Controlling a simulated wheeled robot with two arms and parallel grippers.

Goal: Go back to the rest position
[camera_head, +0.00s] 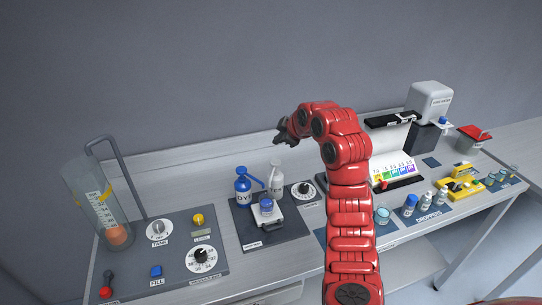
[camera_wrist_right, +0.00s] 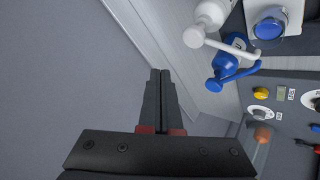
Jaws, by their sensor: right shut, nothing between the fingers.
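My right arm is red and rises from the bottom of the head view. It bends left at the top, and its dark right gripper (camera_head: 283,136) is in the air in front of the grey wall, above the back edge of the bench. In the right wrist view the fingers of this gripper (camera_wrist_right: 160,98) are together with nothing between them. A blue bottle (camera_head: 243,186) and a white bottle (camera_head: 276,178) stand on the bench below the gripper, apart from it. They also show at the upper right of the wrist view. My left gripper is not in view.
A clear cylinder (camera_head: 92,203) with an orange ball and a bent pipe stands on the control panel (camera_head: 180,275) at left. A small white device (camera_head: 267,214) sits before the bottles. A white machine (camera_head: 430,101), dropper bottles and a yellow device (camera_head: 464,184) stand at right.

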